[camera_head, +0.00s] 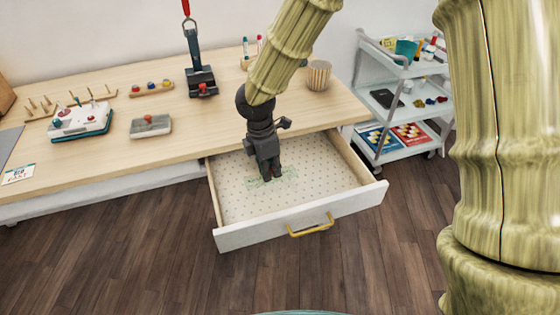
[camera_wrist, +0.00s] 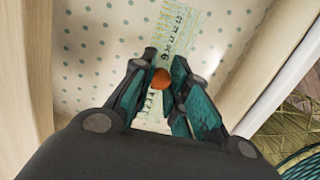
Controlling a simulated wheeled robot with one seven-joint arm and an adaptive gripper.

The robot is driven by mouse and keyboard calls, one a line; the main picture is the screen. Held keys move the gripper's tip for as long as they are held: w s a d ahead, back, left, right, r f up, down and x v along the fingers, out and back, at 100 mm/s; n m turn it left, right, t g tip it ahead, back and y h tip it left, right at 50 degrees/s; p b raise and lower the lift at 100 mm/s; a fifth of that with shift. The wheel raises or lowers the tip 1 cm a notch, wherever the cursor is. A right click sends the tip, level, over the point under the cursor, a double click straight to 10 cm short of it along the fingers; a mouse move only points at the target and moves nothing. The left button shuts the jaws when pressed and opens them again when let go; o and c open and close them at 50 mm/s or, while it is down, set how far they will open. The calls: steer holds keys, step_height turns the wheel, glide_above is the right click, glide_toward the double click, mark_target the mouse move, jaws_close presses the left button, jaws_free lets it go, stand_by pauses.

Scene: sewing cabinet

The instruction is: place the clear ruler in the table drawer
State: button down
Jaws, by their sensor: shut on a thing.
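The table drawer (camera_head: 345,205) is pulled open, with a dotted liner inside and a yellow handle on its front. My gripper (camera_head: 270,176) reaches down into the drawer and is shut on the clear ruler (camera_head: 256,184). The ruler is see-through with green markings. In the wrist view, the ruler (camera_wrist: 175,35) runs out beyond the fingers over the dotted liner, and a small orange piece shows between the fingertips (camera_wrist: 162,84). I cannot tell whether the ruler touches the drawer floor. The fingers hide part of it.
The wooden table (camera_head: 225,115) holds a white and teal device (camera_head: 80,120), a grey block (camera_head: 150,125), a dark clamp-like tool (camera_head: 202,82) and a striped cup (camera_head: 318,75). A white cart (camera_head: 405,150) stands at the right. The drawer holds no other visible things.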

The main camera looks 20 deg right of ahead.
steer(key=w+d, duration=0.1)
steer(key=w, duration=0.1)
steer(key=w+d, duration=0.1)
steer(key=d, duration=0.1)
steer(key=w+d, duration=0.1)
steer(key=w, duration=0.1)
steer(key=shift+w+d+f, duration=0.15)
steer(key=shift+w+f, duration=0.15)
steer(key=shift+f, duration=0.05)
steer(key=shift+w+d+f+b, duration=0.15)
steer(key=shift+f+b, duration=0.1)
steer(key=shift+f, duration=0.65)
steer(key=shift+w+d+f+b, duration=0.1)
steer(key=shift+f+b, duration=0.1)
steer(key=shift+f, duration=0.65)
steer(key=shift+f, duration=0.1)
steer(key=c, duration=1.4)
jaws_free()
steer(key=r, duration=0.4)
steer(key=a+r+p, duration=0.1)
steer(key=r, duration=0.7)
steer(key=shift+s+a+p, duration=0.1)
steer(key=shift+a+p, duration=0.15)
steer(key=shift+p, duration=0.1)
